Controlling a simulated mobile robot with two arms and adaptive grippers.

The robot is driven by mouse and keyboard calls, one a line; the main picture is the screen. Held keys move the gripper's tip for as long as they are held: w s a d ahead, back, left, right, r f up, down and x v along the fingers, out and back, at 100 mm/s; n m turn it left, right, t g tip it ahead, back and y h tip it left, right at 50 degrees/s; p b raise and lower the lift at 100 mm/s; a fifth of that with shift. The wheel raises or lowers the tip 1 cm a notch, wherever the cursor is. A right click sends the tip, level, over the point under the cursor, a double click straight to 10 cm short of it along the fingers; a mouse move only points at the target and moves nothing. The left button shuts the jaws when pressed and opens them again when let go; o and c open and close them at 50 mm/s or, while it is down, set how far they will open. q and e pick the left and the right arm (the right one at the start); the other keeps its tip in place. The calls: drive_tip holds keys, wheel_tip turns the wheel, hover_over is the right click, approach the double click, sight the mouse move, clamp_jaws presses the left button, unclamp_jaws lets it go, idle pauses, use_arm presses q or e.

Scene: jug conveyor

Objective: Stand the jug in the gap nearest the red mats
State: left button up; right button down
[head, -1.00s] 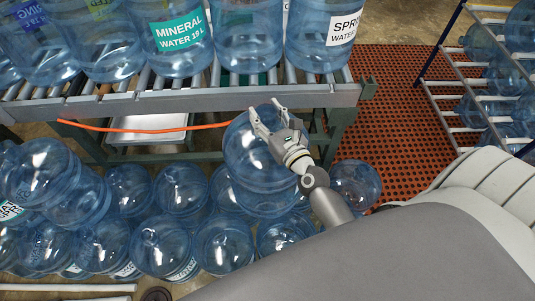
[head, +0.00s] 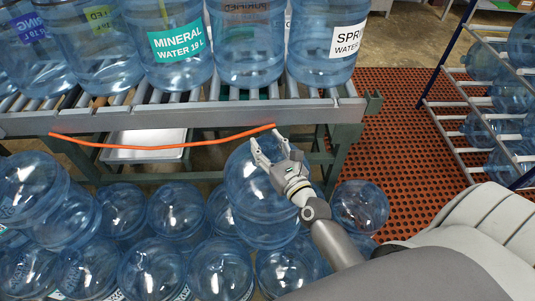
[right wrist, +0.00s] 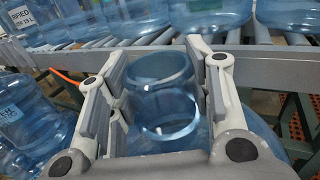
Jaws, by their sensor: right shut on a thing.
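The held jug (head: 255,213) is clear blue and hangs in front of the conveyor, above the jugs on the floor. My right gripper (head: 268,150) is shut on it at its top. In the right wrist view the jug's round neck (right wrist: 160,68) lies between the two fingers of the right gripper (right wrist: 163,85). The conveyor (head: 190,116) carries a row of upright jugs along its near side. The red mats (head: 395,125) lie on the floor to the right of the conveyor. I cannot make out a clear gap in the row. My left gripper is out of view.
Several blue jugs (head: 150,270) crowd the floor below. A labelled spring water jug (head: 320,62) stands near the conveyor's right end. An orange hose (head: 150,147) hangs along the conveyor's near side. A rack of jugs (head: 475,150) stands at the right.

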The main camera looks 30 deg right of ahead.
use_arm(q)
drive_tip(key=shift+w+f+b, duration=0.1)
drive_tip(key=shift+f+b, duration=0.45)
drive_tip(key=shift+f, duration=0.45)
use_arm(e)
drive_tip(key=shift+f, duration=0.85)
drive_tip(key=shift+f, duration=0.15)
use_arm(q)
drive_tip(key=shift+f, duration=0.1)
use_arm(e)
drive_tip(key=c, duration=0.7)
unclamp_jaws()
drive_tip(key=shift+f, duration=0.1)
drive_tip(key=s+b, duration=0.2)
drive_tip(key=s, duration=0.8)
drive_tip(key=shift+s+b, duration=0.35)
drive_tip(key=shift+b, duration=0.05)
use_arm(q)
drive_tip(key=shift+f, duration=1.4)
use_arm(e)
drive_tip(key=shift+s, duration=0.7)
